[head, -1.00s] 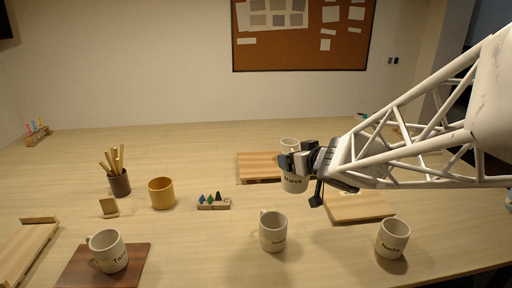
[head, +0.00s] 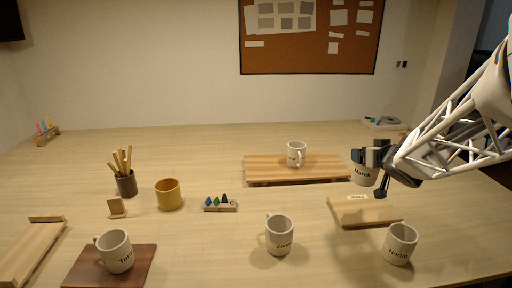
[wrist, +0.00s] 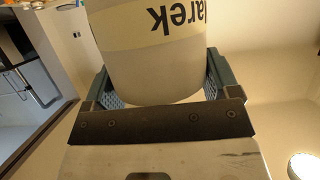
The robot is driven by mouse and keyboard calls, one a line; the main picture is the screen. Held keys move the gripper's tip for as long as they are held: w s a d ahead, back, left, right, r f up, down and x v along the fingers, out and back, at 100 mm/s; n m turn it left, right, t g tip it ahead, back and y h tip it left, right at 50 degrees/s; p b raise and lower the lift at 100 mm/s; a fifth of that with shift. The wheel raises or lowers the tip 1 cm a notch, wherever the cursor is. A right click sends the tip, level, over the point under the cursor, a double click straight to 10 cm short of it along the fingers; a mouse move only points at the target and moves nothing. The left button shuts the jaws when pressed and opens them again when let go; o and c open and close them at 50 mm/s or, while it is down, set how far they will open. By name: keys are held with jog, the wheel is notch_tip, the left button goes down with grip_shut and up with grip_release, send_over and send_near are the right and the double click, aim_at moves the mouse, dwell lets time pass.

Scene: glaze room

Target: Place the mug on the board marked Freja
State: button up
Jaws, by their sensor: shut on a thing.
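My gripper (head: 372,158) is shut on a white mug (head: 362,176) lettered "Marek" and holds it up off the table. In the wrist view the mug (wrist: 150,60) fills the space between the fingers, its lettering upside down. In the head view the mug appears just beyond the small light wooden board (head: 365,212) at right, which has a pale label at its back edge. A longer light board (head: 320,172) at the back carries another white mug (head: 296,153). I cannot read the name Freja on any board.
Another mug (head: 279,235) stands at front middle. A mug (head: 116,251) sits on a dark board (head: 140,270). A yellow pot (head: 168,195), pencil cup (head: 126,186) and small rack (head: 220,207) stand at left.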

aim_at(373, 183)
jog(key=shift+d+f, duration=0.1)
jog(key=shift+d, duration=0.9)
notch_tip(373, 183, down, 4)
jog(key=shift+a+f, duration=0.15)
jog(key=shift+f, duration=0.3)
jog(key=shift+f, duration=0.15)
jog(key=shift+f, duration=2.1)
jog(key=shift+f, duration=0.1)
jog(key=shift+f, duration=1.7)
jog(key=shift+f, duration=0.1)
jog(key=o, duration=1.2)
